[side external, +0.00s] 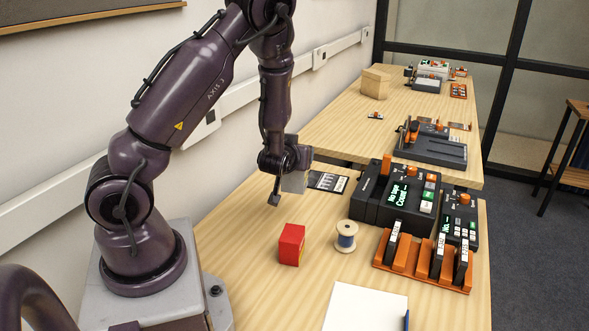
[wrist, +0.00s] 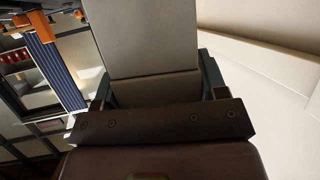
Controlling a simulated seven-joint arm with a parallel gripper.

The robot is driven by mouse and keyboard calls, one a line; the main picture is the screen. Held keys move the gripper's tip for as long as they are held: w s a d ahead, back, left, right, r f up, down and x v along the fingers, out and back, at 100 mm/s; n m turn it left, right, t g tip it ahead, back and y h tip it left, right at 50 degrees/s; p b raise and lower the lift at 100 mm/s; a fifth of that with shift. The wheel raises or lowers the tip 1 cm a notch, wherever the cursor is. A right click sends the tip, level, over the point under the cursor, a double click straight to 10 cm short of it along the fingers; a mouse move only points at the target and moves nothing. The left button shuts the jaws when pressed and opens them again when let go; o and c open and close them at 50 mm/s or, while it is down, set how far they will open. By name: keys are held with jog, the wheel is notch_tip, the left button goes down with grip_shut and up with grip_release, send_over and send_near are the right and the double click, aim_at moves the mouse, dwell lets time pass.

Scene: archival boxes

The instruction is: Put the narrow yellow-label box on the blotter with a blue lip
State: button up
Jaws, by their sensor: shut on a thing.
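My gripper (side external: 291,170) is shut on a plain grey box (side external: 294,182) and holds it above the far left part of the near table. The grey box also shows large in the wrist view (wrist: 150,40), between the two fingers. No label shows on its visible faces, so I cannot tell whether it has a yellow one. The blotter (side external: 362,307) is a white pad at the front of the table, cut off by the picture's bottom edge. Its blue lip (side external: 406,320) shows at its right side. The gripper and box are well behind and left of it, apart from it.
A red box (side external: 290,245) with some yellow and a thread spool (side external: 346,237) stand between my gripper and the blotter. An orange rack (side external: 423,262) with dark upright pieces and a dark display device (side external: 395,197) stand at right. A dark printed card (side external: 327,182) lies behind.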

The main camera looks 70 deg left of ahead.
jog(key=shift+r, duration=0.75)
jog(key=shift+w+d, duration=0.15)
jog(key=shift+d, duration=0.1)
jog(key=w+d+m+t+h, duration=0.2)
jog(key=w+d+m+h, duration=0.1)
jog(key=d, duration=1)
jog(key=w+d+m+t+h, duration=0.2)
jog(key=w+d+m+t, duration=0.1)
jog(key=d, duration=0.9)
jog(key=s+d+f+m+h, duration=0.15)
jog(key=s+d, duration=0.25)
jog(key=d, duration=0.7)
notch_tip(320, 180, down, 8)
jog(key=a, duration=0.1)
jog(key=shift+s+r+n+y, duration=0.15)
jog(key=shift+s+n+y, duration=0.2)
jog(key=shift+s+n, duration=0.1)
